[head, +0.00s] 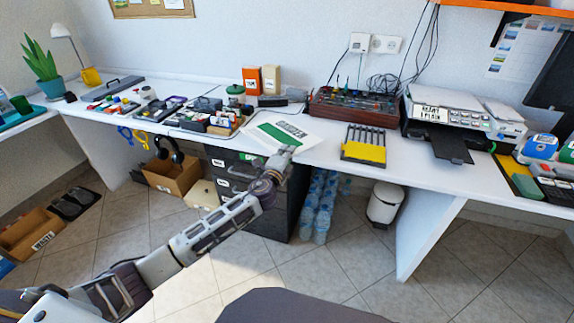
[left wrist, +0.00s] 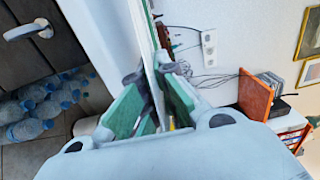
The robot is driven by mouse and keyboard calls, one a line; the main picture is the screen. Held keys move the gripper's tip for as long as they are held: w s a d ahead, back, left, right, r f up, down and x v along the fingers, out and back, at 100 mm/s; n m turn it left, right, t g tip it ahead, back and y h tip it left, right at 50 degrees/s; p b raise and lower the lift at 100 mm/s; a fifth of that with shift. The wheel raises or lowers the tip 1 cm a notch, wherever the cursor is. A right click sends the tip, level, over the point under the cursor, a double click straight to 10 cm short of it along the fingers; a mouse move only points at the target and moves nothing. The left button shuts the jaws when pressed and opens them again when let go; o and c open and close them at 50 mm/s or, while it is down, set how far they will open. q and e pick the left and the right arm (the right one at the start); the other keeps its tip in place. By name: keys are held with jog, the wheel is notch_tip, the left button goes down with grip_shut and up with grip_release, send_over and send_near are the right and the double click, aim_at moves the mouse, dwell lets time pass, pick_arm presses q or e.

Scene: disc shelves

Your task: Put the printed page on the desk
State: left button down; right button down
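The printed page (head: 282,132) is a white sheet with green print, seen in the head view at the desk's front edge, above the dark drawer unit. My left gripper (head: 287,151) is at the page's near edge. In the left wrist view the page (left wrist: 148,40) shows nearly edge-on between the two fingers of the left gripper (left wrist: 154,85), which are shut on it. The white desk (head: 320,152) lies under or just behind the page; I cannot tell whether they touch. My right gripper is not in view.
A yellow tray of dark tools (head: 364,146) and a printer (head: 446,112) stand right of the page. A reddish-brown equipment box (head: 352,106) is behind. Cluttered small boxes (head: 212,118) lie left. Water bottles (head: 318,205) and a white bin (head: 385,203) stand below the desk.

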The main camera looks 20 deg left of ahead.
pick_arm(q)
jog(key=shift+f, duration=0.55)
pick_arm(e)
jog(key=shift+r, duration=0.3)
